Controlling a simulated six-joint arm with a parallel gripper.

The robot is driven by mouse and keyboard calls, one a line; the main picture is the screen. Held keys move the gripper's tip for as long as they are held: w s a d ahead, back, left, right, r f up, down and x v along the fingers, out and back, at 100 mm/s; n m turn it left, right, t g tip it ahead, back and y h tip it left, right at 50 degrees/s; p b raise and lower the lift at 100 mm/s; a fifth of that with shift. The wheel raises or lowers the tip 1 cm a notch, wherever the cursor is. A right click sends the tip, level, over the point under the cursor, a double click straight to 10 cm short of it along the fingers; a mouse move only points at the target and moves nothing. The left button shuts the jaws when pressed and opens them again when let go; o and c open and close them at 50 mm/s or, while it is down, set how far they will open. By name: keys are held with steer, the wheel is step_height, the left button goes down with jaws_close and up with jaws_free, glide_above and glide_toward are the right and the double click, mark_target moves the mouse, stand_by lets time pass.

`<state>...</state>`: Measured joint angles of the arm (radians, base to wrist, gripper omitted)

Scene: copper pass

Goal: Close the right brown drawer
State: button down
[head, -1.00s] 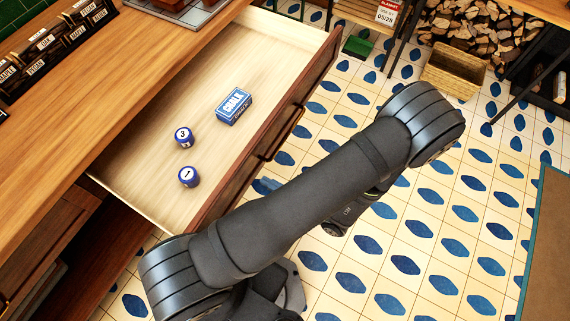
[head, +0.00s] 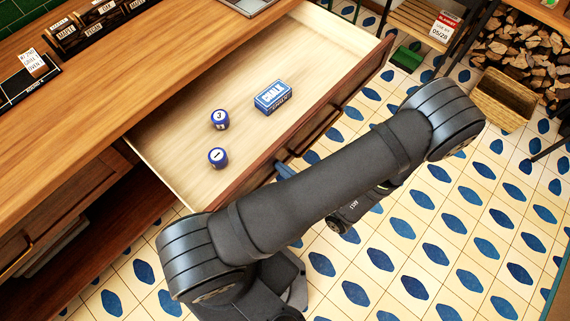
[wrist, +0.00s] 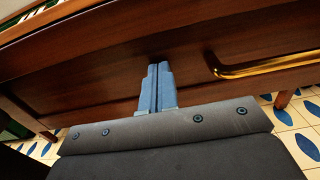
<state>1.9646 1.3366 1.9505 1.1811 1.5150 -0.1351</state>
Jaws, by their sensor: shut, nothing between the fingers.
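The open drawer (head: 185,165) is brown with a pale wooden inside and sticks out from under the wooden counter. Its dark brown front (wrist: 110,55) fills much of the wrist view, with a brass handle (wrist: 265,67) right of my fingers. My gripper (wrist: 157,72) is shut and empty, its blue fingertips pointing at the front. In the head view the fingertips (head: 284,169) are at the outer face, partly hidden by my arm; I cannot tell whether they touch.
The wooden counter (head: 120,75) runs above the drawer, with labelled racks at its back. A closed brown front with a brass handle (head: 22,262) is at the lower left. Tiled floor lies open.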

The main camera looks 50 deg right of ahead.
steer(key=w, duration=3.6)
steer(key=shift+w+r, duration=0.1)
steer(key=shift+w, duration=0.7)
steer(key=s, duration=1.4)
steer(key=shift+s, duration=0.4)
steer(key=shift+w, duration=0.15)
glide_above(205, 112)
